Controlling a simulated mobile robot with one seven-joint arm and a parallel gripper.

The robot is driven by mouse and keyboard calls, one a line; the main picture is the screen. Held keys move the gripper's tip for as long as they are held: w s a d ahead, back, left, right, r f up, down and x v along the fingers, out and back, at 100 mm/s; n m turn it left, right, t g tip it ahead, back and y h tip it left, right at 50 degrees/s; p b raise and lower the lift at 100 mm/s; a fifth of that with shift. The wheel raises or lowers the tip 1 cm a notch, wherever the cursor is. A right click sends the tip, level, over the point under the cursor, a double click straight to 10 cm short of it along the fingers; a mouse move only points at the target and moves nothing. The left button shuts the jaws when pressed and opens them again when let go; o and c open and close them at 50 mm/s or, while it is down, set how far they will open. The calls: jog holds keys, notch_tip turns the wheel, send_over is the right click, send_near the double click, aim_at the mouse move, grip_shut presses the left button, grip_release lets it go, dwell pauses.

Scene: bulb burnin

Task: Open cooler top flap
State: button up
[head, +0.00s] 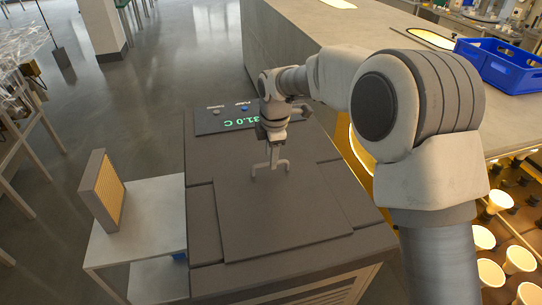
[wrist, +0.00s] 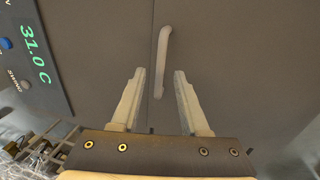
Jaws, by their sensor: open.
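The cooler (head: 205,245) is a dark grey box with its top facing up in the head view. Its top flap (head: 285,225) is a flat grey panel that lies closed, level with the top around it. My gripper (head: 270,170) points down over the far part of the flap, open and empty. In the wrist view a pale bar handle (wrist: 163,55) stands on the dark surface. My gripper (wrist: 159,72) has one finger on either side of the handle's near end in that view. Whether the fingers touch it, I cannot tell.
A display panel (head: 225,121) reading 31.0 C sits at the cooler's far end. A white side table (head: 140,215) with an upright framed filter (head: 101,190) stands left.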

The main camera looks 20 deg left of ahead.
jog(key=shift+w+a+f, duration=0.1)
jog(key=shift+f, duration=0.6)
grip_shut()
dwell(1.0)
